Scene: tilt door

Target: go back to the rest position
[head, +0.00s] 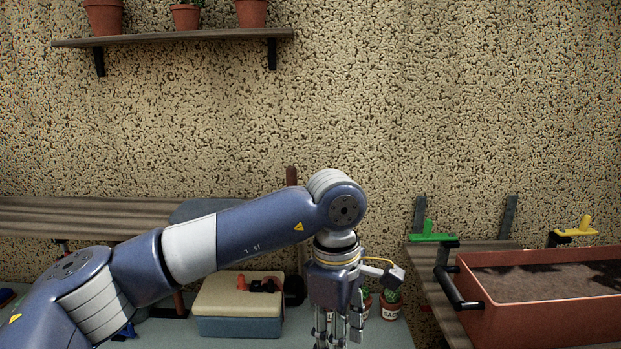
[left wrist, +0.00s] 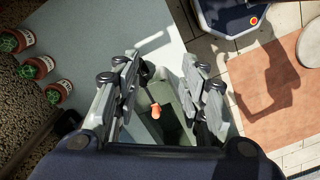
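My left arm comes in from the left in the head view and bends down at the wrist. My left gripper (head: 338,330) points down over the grey bench, to the right of the cream-lidded box (head: 240,293). In the left wrist view the fingers of this gripper (left wrist: 160,68) stand apart with nothing held between them. Below and between them shows a dark object with an orange tip (left wrist: 155,110); I cannot tell what it is. The fingertips are partly cut off at the bottom of the head view. My right gripper is in neither view.
Small potted plants (head: 390,305) stand just right of the gripper, also seen in the left wrist view (left wrist: 38,67). A terracotta planter (head: 545,325) with soil stands at right. A shelf (head: 180,37) with pots hangs high at left. The wall area above the arm is clear.

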